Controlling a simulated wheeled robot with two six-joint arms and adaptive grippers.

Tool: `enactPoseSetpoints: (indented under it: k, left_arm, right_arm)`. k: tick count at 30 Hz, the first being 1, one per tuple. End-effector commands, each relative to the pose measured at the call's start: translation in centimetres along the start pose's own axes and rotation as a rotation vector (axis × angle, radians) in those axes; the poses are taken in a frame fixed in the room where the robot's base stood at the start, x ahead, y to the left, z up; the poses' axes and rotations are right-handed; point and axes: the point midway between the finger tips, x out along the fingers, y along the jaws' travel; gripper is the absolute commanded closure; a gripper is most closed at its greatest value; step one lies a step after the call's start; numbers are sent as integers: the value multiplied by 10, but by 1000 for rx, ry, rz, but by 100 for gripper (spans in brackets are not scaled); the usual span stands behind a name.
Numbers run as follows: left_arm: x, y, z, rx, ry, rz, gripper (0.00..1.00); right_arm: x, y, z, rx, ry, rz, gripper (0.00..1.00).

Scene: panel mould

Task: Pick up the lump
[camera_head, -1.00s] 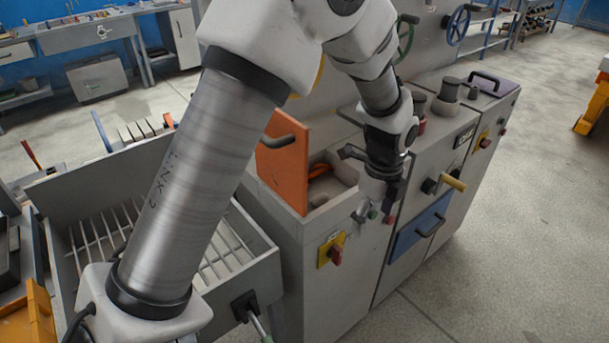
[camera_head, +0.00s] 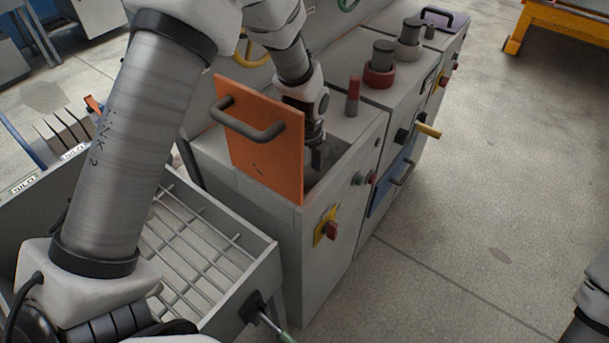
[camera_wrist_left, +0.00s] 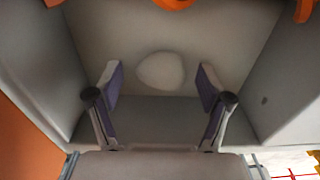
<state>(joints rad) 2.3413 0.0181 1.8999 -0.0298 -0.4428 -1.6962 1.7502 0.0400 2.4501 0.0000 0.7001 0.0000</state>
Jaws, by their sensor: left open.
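The lump is a pale, rounded piece on the floor of a grey compartment in the left wrist view (camera_wrist_left: 160,70). It lies between and beyond the two fingertips of my left gripper (camera_wrist_left: 161,78), which are spread wide and apart from it. In the head view my left gripper (camera_head: 318,160) reaches down into the compartment behind the raised orange lid (camera_head: 262,150). The lump is hidden there. A pale piece of my right arm shows at the lower right edge, but its gripper does not.
The compartment's grey walls (camera_wrist_left: 275,85) stand close on both sides. Orange parts (camera_wrist_left: 174,3) lie at its far side. A slatted grey tray (camera_head: 195,262) is left of the cabinet. A red-handled piece (camera_head: 352,98) stands on the cabinet top.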

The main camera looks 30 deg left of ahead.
Motion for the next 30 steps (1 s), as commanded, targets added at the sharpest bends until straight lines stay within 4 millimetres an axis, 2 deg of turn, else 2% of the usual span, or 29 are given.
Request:
enactPoseSetpoints:
  k: [6,7,11,12,13,23,26,30]
  left_arm:
    - [4,0,0,0,0,-2,21]
    - [4,0,0,0,0,-2,24]
    - [4,0,0,0,0,-2,70]
    - [4,0,0,0,0,-2,85]
    - [4,0,0,0,0,-2,88]
    - [1,0,0,0,0,-1,89]
    - [-13,-1,0,0,-1,-5,89]
    - [-47,-1,0,0,-1,-7,89]
  right_arm:
    - [0,0,0,0,0,0,8]
    - [0,0,0,0,0,0,8]
    - [0,0,0,0,0,0,8]
    - [0,0,0,0,0,0,8]
    - [0,0,0,0,0,0,8]
    - [1,0,0,0,0,0,8]
    - [3,0,0,0,0,0,8]
    - [7,0,0,0,0,0,8]
